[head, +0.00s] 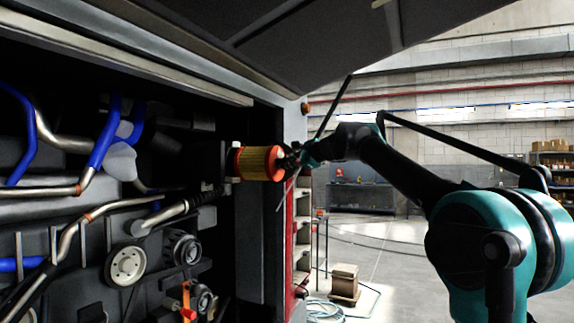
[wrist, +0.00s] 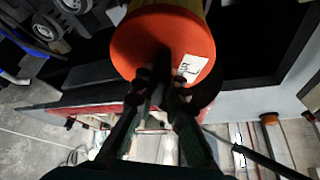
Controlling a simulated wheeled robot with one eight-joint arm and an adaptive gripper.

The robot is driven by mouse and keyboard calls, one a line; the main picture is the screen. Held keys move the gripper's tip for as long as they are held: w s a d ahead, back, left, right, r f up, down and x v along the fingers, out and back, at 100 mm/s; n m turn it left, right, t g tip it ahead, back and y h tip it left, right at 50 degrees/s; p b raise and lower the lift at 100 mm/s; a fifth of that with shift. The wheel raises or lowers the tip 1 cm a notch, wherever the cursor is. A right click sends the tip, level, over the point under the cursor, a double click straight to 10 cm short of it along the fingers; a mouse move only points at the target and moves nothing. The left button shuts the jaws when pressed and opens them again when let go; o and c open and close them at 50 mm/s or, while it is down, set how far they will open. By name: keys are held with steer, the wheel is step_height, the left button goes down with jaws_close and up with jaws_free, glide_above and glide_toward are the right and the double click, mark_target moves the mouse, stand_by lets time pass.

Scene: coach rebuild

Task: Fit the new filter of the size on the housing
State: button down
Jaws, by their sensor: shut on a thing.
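The filter (head: 256,163) is a cylinder with yellow pleats and orange-red end caps, held roughly level at the right side of the open engine bay. My gripper (head: 286,162) is shut on its right end. In the wrist view the filter's orange end cap (wrist: 145,42) fills the top middle, with my gripper's fingers (wrist: 163,88) against it. A white label on the cap has dark marks that I cannot read. The filter's left end is close to a dark bracket-like part (head: 214,168), possibly the housing; I cannot tell whether they touch.
Blue hoses (head: 103,135), metal pipes and pulleys (head: 126,265) crowd the bay on the left. A raised dark panel (head: 320,45) hangs above. A red and white shelved unit (head: 303,225) stands just right of the bay. Boxes (head: 344,283) and a coiled hose lie on the floor.

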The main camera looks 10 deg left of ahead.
mark_target(277, 162)
stand_by(0.4)
steer(key=shift+w+a, duration=0.25)
steer(key=shift+a, duration=0.45)
steer(key=shift+w+a, duration=0.2)
steer(key=shift+a, duration=0.45)
steer(key=shift+w+a, duration=0.25)
steer(key=shift+a, duration=0.45)
steer(key=shift+w+a, duration=0.35)
steer(key=shift+a, duration=0.65)
steer(key=shift+w+a, duration=0.4)
steer(key=shift+a, duration=0.6)
steer(key=shift+w+a, duration=0.35)
steer(key=shift+a, duration=0.65)
steer(key=shift+w+a, duration=0.35)
steer(key=shift+a, duration=0.65)
steer(key=shift+w+a, duration=0.4)
steer(key=shift+a, duration=0.65)
steer(key=shift+w+a, duration=0.35)
steer(key=shift+a, duration=0.65)
steer(key=shift+w+a, duration=0.25)
steer(key=shift+a, duration=0.45)
steer(key=c, duration=1.5)
jaws_free()
steer(key=shift+o, duration=0.2)
